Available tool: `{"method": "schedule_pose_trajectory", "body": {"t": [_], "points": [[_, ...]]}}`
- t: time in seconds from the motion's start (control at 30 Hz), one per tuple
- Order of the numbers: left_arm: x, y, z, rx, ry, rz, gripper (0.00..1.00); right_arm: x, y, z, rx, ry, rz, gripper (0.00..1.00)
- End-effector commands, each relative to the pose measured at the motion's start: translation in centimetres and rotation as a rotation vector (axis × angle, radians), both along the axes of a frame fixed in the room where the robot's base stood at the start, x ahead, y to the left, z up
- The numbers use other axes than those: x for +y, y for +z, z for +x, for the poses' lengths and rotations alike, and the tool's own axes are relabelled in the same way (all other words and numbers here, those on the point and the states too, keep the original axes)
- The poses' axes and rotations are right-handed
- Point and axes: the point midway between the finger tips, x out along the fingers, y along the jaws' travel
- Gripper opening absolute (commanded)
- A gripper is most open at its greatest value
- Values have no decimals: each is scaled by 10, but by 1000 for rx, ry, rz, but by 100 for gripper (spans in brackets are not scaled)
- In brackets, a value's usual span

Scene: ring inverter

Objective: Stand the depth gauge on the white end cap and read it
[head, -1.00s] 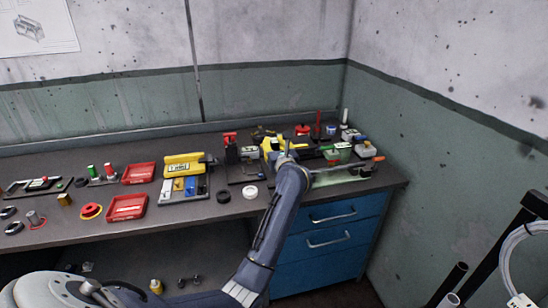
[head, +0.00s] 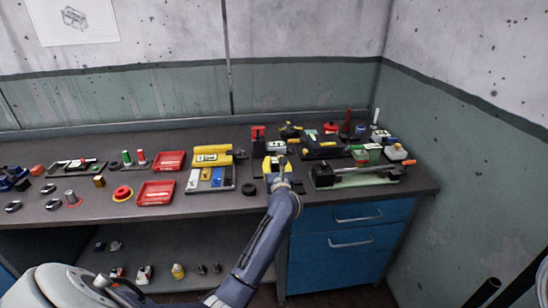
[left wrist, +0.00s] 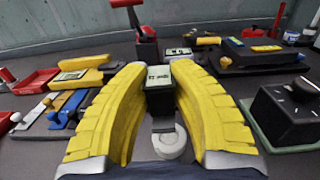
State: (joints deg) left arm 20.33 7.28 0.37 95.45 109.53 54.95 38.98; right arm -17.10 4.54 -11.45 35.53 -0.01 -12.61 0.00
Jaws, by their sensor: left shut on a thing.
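My left gripper (left wrist: 160,66) has two ribbed yellow fingers, closed on the depth gauge (left wrist: 158,78), a dark block with a pale display on top. The gauge looks upright. The white end cap (left wrist: 172,143) lies on the bench just below it in the left wrist view. The gauge's dark foot overlaps the cap's far part in that view; I cannot tell whether they touch. The display's reading is too small to make out. In the head view the left gripper (head: 275,165) is low over the bench, and the cap is hidden there. My right gripper is not in view.
A dark ring (head: 248,188) lies left of the gripper. A yellow fixture (head: 212,155) and red trays (head: 156,193) stand further left. A black box on a green base (left wrist: 287,110) is close on the right. A red-topped stand (left wrist: 146,35) is behind.

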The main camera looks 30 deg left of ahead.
Motion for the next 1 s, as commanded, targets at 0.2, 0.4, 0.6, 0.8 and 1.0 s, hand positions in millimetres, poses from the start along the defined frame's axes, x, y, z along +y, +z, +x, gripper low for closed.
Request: {"method": "schedule_pose_trajectory", "body": {"t": [0.2, 0.4, 0.6, 0.8, 1.0], "points": [[-3, -7, 2, -1, -11, 1, 0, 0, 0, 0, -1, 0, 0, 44], [-2, -23, 2, 1, -10, 1, 0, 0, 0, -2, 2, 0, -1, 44], [-2, -36, 2, 1, -10, 1, 0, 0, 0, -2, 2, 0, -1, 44], [-3, -45, 2, 0, -10, 1, 0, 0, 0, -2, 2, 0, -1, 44], [-3, -49, 2, -2, -10, 1, 0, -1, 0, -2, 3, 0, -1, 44]]}}
